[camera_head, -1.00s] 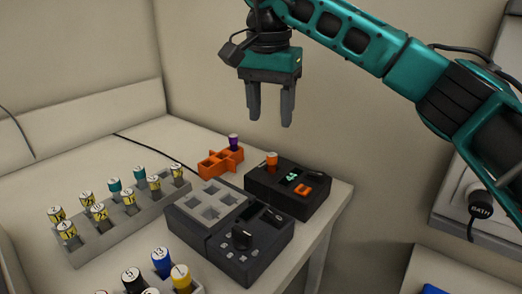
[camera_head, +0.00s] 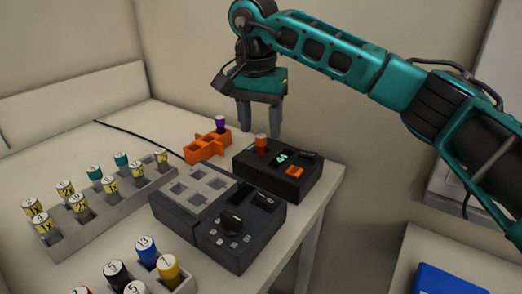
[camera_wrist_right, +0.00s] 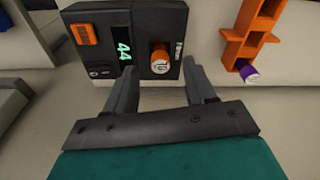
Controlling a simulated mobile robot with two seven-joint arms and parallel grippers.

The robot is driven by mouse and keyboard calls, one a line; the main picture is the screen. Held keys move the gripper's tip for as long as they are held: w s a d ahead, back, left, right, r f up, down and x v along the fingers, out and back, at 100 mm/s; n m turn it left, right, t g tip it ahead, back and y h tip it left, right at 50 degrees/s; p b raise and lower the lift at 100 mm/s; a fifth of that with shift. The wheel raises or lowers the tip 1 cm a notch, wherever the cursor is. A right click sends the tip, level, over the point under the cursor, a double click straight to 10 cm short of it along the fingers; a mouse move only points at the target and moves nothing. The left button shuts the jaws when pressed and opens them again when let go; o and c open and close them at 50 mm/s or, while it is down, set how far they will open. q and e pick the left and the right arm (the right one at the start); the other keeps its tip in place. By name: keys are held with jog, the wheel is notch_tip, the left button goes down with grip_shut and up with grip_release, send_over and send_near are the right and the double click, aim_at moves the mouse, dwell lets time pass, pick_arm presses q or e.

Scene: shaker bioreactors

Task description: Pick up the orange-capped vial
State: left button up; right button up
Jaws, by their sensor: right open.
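The orange-capped vial (camera_head: 261,143) stands upright in the small black device (camera_head: 310,180) with a green display. In the right wrist view the orange cap (camera_wrist_right: 161,61) shows between and just beyond the fingertips, near the display. My right gripper (camera_head: 260,133) is open and empty, with its fingers pointing down above and behind the vial in the head view. In the right wrist view its two fingers (camera_wrist_right: 160,72) are apart, with the vial between their lines. Whether they reach down to the cap's height I cannot tell. My left gripper is not in view.
An orange rack (camera_head: 203,150) with a purple-capped vial (camera_head: 221,123) stands close beside the device. A larger black device (camera_head: 246,245) with a grey block and knob is in front.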

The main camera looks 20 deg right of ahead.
aim_at(261, 136)
notch_tip(261, 136, down, 3)
jog(key=shift+w+d+f, duration=0.1)
jog(key=shift+w, duration=0.05)
jog(key=shift+f, duration=0.35)
jog(key=shift+c, duration=0.4)
jog(key=shift+c, duration=1.4)
jog(key=c, duration=0.5)
jog(key=shift+r, duration=0.1)
jog(key=shift+c, duration=0.2)
notch_tip(261, 136, up, 9)
jog(key=shift+w+r+p, duration=0.1)
jog(key=shift+p, duration=0.45)
jog(key=shift+r, duration=0.4)
